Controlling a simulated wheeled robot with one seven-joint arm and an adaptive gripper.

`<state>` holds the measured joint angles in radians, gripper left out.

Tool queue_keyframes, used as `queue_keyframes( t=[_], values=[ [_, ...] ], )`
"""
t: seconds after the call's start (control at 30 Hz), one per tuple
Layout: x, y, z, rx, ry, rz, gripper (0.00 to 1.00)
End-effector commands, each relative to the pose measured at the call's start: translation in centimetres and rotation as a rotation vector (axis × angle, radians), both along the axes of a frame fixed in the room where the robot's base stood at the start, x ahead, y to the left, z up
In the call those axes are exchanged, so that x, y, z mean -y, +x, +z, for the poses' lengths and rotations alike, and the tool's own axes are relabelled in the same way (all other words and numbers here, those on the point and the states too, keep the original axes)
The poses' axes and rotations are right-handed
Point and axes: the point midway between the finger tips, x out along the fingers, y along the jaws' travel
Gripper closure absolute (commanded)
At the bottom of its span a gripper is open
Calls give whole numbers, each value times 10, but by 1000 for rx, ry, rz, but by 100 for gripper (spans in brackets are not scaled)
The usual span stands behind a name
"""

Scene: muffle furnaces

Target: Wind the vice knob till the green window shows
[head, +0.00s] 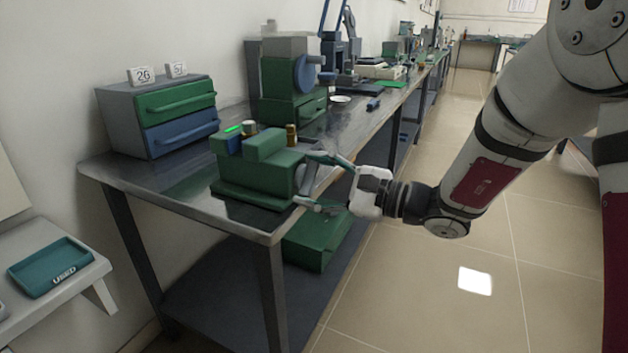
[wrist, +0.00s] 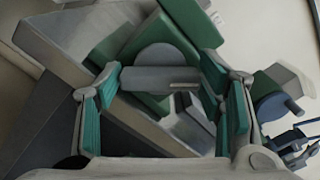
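The green vice (head: 255,178) stands at the near end of the bench. A bright green strip (head: 233,129) shows on its top at the back left; I cannot tell if this is the window. The vice's grey round knob (wrist: 160,60), with a flat bar across it, faces my gripper in the wrist view. My gripper (head: 303,178) is open at the vice's right side, its fingers on either side of the knob. In the wrist view the bar lies between the teal finger pads (wrist: 160,95), with small gaps apparent at both ends.
A drawer unit (head: 122,125) with green and blue drawers stands behind left. A green machine with a blue disc (head: 306,75) stands behind the vice. A green box (head: 318,245) sits on the lower shelf. A teal tray (head: 50,267) lies front left. The floor at right is clear.

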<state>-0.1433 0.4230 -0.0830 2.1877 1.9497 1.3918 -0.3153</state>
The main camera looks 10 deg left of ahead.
Motion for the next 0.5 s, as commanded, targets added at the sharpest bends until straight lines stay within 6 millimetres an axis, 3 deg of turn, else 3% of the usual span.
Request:
queue_keyframes(
  t=[0.03,0.1,0.27,0.5],
  values=[
    [0,0,0,0,0,0,55],
    [0,0,0,0,0,0,71],
    [0,0,0,-12,4,0,72],
    [1,0,2,-183,65,-1,72]
  ],
)
